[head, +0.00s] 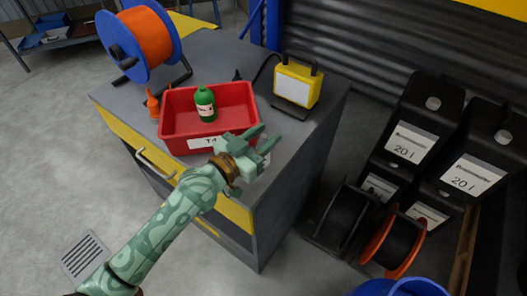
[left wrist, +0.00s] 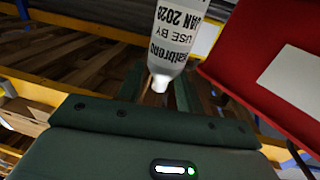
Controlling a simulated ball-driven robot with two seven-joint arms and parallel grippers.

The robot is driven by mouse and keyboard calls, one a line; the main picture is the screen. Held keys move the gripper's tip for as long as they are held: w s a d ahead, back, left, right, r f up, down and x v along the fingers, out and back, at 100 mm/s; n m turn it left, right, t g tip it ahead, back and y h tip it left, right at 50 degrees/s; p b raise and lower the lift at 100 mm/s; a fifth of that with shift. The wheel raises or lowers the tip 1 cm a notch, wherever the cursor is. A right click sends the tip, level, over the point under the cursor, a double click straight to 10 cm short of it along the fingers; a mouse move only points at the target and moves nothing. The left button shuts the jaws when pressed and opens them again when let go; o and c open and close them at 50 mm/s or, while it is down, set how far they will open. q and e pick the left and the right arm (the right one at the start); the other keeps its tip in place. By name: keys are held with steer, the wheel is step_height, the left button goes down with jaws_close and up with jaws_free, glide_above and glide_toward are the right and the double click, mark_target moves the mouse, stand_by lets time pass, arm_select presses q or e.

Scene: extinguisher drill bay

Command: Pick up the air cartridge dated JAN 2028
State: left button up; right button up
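The air cartridge (left wrist: 178,35) is a pale tube with a narrow white nozzle. Its label is upside down in the left wrist view and reads USE BY JAN 2028, the last digit small. The nozzle points towards my left gripper (left wrist: 158,92), between its dark green fingers. In the head view my left gripper (head: 262,138) is open at the front right corner of the red bin, with its fingers spread. I cannot tell whether they touch the cartridge. A small white patch beside the fingers may be part of it. My right gripper is not in view.
The red bin (head: 178,125) marked T4 holds a green bottle (head: 205,103). An orange reel (head: 147,38), an orange-tipped object (head: 152,103) and a yellow lamp (head: 297,82) share the grey cabinet top (head: 222,60). Black canisters (head: 412,130) stand on the right.

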arm_select(q)
jaws_close()
